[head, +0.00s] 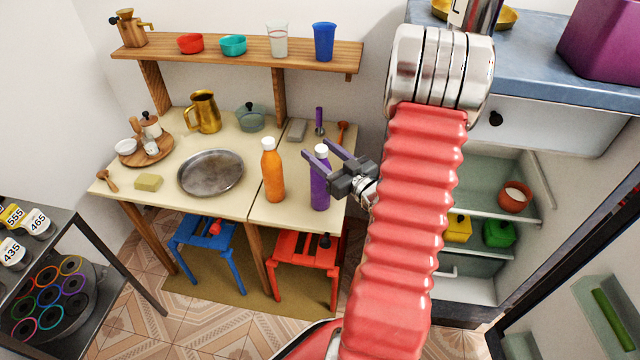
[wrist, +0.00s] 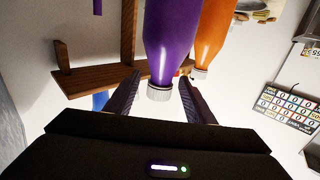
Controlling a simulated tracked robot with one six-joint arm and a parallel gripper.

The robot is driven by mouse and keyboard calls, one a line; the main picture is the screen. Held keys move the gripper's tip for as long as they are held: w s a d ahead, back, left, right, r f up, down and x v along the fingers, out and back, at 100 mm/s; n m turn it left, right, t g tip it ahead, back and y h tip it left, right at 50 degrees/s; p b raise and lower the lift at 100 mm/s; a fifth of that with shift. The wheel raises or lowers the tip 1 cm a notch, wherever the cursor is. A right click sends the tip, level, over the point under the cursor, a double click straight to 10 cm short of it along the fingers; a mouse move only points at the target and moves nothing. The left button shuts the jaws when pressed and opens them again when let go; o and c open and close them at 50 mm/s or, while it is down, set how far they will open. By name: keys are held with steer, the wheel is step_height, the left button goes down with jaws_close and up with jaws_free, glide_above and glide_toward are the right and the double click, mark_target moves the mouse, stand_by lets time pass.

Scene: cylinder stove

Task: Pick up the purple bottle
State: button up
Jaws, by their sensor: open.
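The purple bottle (head: 320,190) with a white cap stands upright on the right part of the cream table, near its front edge. My gripper (head: 319,150) is open at the bottle's top, its fingers level with the cap. In the wrist view, which is upside down, the purple bottle (wrist: 172,35) shows between the two dark fingers of my gripper (wrist: 159,82), with its cap toward the palm. Gaps show on both sides of the cap. I cannot tell how deep the neck is between the fingers.
An orange bottle (head: 272,172) stands close to the left of the purple one, also in the wrist view (wrist: 212,30). A metal tray (head: 210,172) lies further left. A wooden shelf (head: 230,50) with cups hangs behind. An open fridge (head: 490,180) is at right.

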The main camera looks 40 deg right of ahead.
steer(key=shift+c, duration=0.4)
jaws_close()
stand_by(0.4)
steer(key=shift+r, duration=0.1)
stand_by(0.8)
